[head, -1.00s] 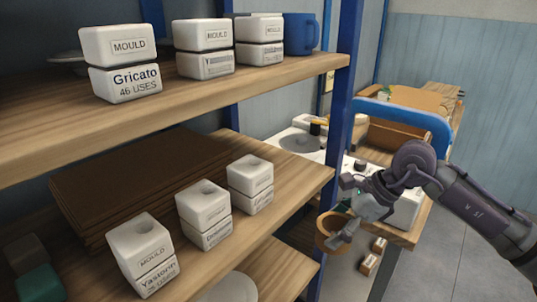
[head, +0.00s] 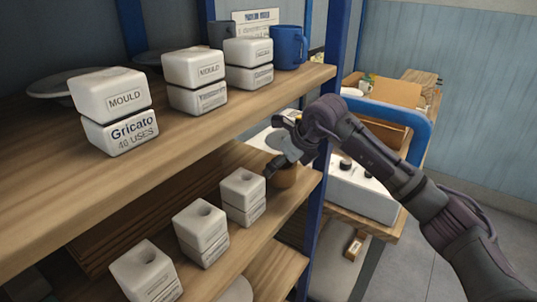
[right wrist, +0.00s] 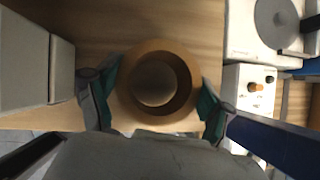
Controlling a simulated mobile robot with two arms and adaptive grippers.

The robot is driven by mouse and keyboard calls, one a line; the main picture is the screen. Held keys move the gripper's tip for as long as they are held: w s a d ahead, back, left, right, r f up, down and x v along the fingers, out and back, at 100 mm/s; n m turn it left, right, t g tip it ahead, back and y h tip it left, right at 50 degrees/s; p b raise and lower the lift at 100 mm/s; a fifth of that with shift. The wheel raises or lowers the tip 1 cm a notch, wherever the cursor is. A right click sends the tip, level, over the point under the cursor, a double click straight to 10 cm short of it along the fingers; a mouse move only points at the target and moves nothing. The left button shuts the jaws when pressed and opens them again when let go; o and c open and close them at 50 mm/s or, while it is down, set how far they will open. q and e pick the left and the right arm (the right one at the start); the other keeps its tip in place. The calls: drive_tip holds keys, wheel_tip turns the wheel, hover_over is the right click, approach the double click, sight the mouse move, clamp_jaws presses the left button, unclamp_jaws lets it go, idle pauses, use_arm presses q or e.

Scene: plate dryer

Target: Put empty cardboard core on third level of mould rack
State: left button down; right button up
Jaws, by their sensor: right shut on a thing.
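The brown ring-shaped cardboard core (head: 285,177) is at the right end of the mould rack's lower visible shelf (head: 213,268), beside the nearest white mould (head: 243,191). My right gripper (head: 278,166) is shut on it. In the right wrist view the core (right wrist: 186,80) shows its open top between the green finger pads of my right gripper (right wrist: 160,92), with the wooden shelf (right wrist: 120,25) below. I cannot tell whether the core touches the shelf. The gripper partly hides it in the head view. My left gripper is not in view.
White moulds with holes stand along the lower shelf. Stacked moulds (head: 115,110) and a blue mug (head: 289,46) stand on the shelf above. A blue rack post (head: 306,235) is close to the right. A white machine (head: 365,190) stands beyond.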

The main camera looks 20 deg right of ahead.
sight(273, 158)
drive_tip(key=shift+w+a, duration=0.3)
drive_tip(key=shift+w, duration=0.35)
drive_tip(key=shift+w+a+r+p, duration=0.1)
drive_tip(key=shift+w+a+p, duration=0.25)
drive_tip(key=shift+w, duration=0.2)
drive_tip(key=shift+w+a+r+p, duration=0.1)
drive_tip(key=shift+w+a+p, duration=0.1)
drive_tip(key=shift+w+p, duration=0.25)
drive_tip(key=shift+p+x, duration=0.45)
drive_tip(key=shift+x, duration=0.55)
drive_tip(key=shift+f, duration=0.15)
drive_tip(key=shift+s+d, duration=0.1)
drive_tip(key=shift+d, duration=0.05)
drive_tip(key=o, duration=0.9)
drive_tip(key=shift+f, duration=0.1)
